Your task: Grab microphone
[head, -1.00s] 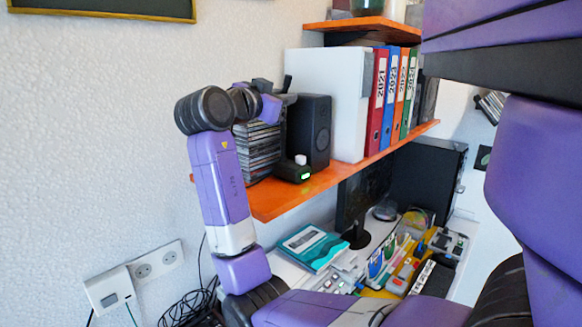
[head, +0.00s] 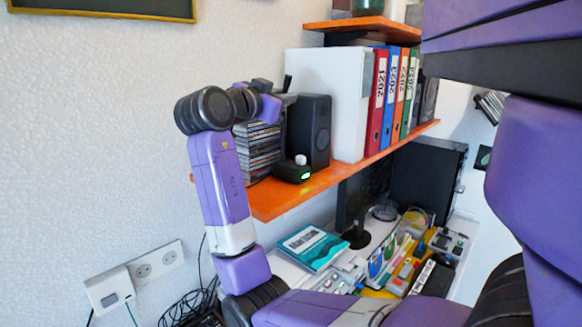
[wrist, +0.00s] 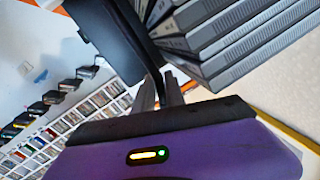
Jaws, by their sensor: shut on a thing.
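My gripper (wrist: 170,92) reaches over the orange shelf, between the stack of disc cases and the black speaker. In the wrist view its two grey fingers are close together on a slim dark thing (wrist: 143,38) that runs up from between them; it appears to be the microphone, though its outline blends with the dark speaker behind. In the head view my gripper (head: 284,100) is small and partly hidden by my wrist, and the microphone cannot be made out clearly there.
The black speaker (head: 315,130) stands just right of my gripper. The disc stack (head: 257,150) is close below and left, and fills the wrist view's upper right (wrist: 235,35). Binders (head: 377,105) stand farther right.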

